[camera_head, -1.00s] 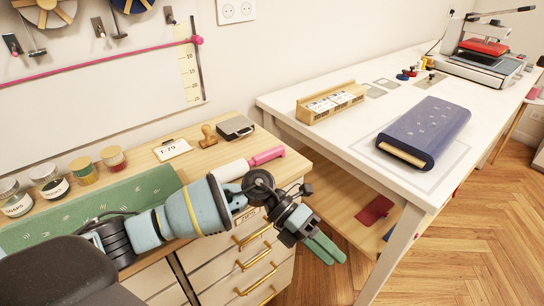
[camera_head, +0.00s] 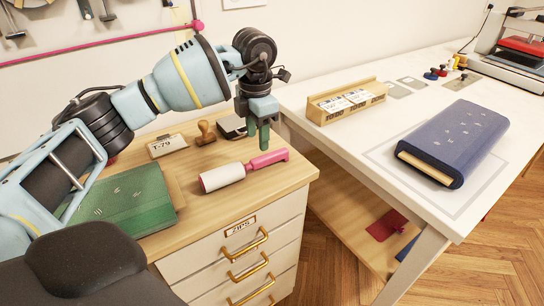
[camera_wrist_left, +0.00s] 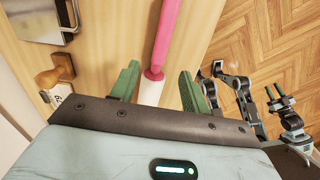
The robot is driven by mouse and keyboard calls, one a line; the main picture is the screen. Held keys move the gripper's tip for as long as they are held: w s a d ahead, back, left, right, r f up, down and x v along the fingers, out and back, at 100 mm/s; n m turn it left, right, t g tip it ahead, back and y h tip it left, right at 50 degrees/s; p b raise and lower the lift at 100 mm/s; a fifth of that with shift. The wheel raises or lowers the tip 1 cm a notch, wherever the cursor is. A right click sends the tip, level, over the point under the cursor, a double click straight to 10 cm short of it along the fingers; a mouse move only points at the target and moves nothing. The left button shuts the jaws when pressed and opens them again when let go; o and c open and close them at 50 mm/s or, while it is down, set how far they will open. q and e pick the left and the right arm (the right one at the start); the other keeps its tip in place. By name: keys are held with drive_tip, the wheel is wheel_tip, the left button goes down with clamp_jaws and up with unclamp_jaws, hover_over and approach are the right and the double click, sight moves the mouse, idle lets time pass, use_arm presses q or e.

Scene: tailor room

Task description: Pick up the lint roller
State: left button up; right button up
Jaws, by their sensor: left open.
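The lint roller lies on the wooden top of the drawer cabinet, with a white roll (camera_head: 223,176) at its left and a pink handle (camera_head: 268,159) at its right. My left gripper (camera_head: 257,146) points down above it near where roll and handle meet, open and empty. In the left wrist view the pink handle (camera_wrist_left: 161,45) runs between the spread green fingers of the left gripper (camera_wrist_left: 159,72). My right gripper (camera_wrist_left: 280,98) shows small at the right of that view, over the floor; its opening is unclear.
Green cloth (camera_head: 125,203) lies left. The white table (camera_head: 335,140) on the right holds a blue fabric bolt (camera_head: 455,140) and a wooden box (camera_head: 345,102).

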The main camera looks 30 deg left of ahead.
sight(259, 158)
use_arm(q)
drive_tip(key=shift+w+f, duration=0.1)
drive_tip(key=shift+f, duration=3.85)
clamp_jaws()
